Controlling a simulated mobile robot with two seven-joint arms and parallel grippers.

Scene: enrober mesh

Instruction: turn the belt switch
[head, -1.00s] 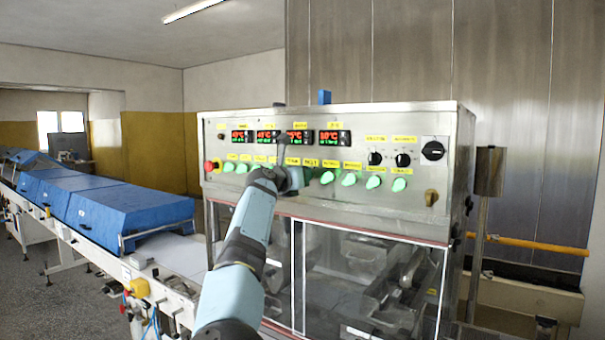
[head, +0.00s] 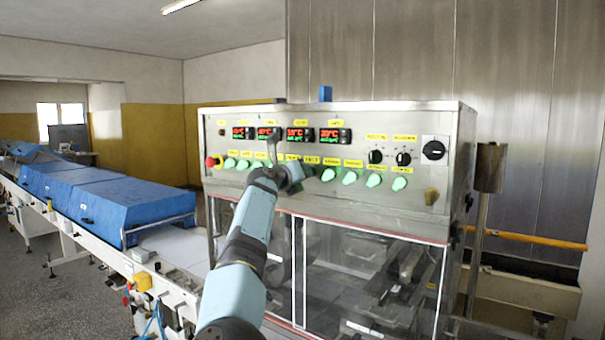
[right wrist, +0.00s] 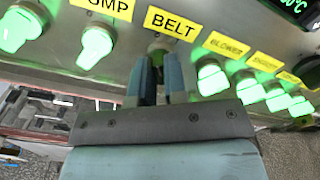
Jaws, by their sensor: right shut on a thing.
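The belt switch (right wrist: 161,47) is on the steel control panel, just below the yellow BELT label (right wrist: 170,24) in the right wrist view. My right gripper (right wrist: 159,65) reaches it from the front, with one finger on each side, and is shut on it. The fingers hide most of the switch, so its angle cannot be told. The visible bit of it looks dull, not lit green like its neighbours. In the head view my right gripper (head: 306,170) is at the panel's lower row and covers the switch. My left gripper is not in view.
Green-lit switches stand close on both sides, such as the one under the BLOWER label (right wrist: 212,78). A red emergency button (head: 213,162) is at the panel's left end. Glass doors (head: 370,270) lie below. A conveyor with blue covers (head: 130,205) runs left.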

